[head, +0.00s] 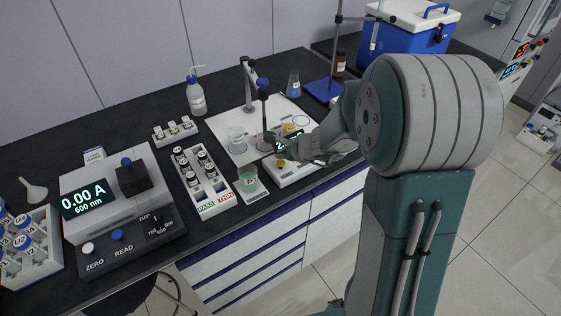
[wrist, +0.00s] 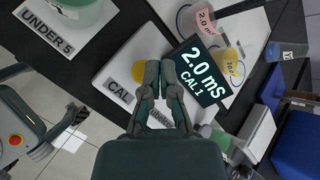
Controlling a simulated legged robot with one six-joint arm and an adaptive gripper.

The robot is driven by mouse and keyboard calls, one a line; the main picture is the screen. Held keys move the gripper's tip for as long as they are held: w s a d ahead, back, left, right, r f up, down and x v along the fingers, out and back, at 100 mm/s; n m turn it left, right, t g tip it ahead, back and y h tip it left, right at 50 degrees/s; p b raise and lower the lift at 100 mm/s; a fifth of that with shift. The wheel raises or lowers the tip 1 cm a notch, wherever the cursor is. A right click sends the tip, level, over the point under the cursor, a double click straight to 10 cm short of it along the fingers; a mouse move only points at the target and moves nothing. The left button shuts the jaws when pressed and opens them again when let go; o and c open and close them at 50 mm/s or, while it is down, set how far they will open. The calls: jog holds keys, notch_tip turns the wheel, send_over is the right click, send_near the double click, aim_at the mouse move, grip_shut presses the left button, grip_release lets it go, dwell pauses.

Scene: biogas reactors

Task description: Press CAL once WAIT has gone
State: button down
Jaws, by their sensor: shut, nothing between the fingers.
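The white meter (wrist: 112,62) has a dark display (wrist: 196,70) that reads "2.0 mS" and "CAL 1"; no WAIT shows on it. The yellow button (wrist: 139,72) sits beside a label reading CAL (wrist: 117,91). My gripper (wrist: 160,68) is shut and empty over the meter, its fingertips just right of the yellow button and overlapping its edge in the wrist view. I cannot tell whether they touch it. In the head view, the meter (head: 283,178) and the yellow button (head: 281,163) show, and my wrist partly hides the display (head: 289,141).
A beaker of green liquid (head: 248,181) stands left of the meter on a pad labelled UNDER 5 (wrist: 47,32). Behind the meter are a white tray (head: 222,127) with beakers, and a probe stand (head: 247,85). A vial rack (head: 212,205) and photometer (head: 115,190) are further left.

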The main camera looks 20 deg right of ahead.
aim_at(282, 162)
jog(key=shift+r, duration=2.5)
jog(key=s+a+r+n+g, duration=0.2)
jog(key=s+a+r+n, duration=0.3)
jog(key=s+r+n, duration=0.55)
jog(key=s+d+n+h, duration=0.2)
jog(key=s+n, duration=0.3)
jog(key=s, duration=0.3)
jog(key=s+d+n+h, duration=0.2)
jog(key=s+n, duration=0.3)
jog(key=s, duration=0.3)
jog(key=shift+s+d+r+h, duration=0.3)
jog(key=shift+s, duration=0.1)
jog(key=shift+n, duration=0.25)
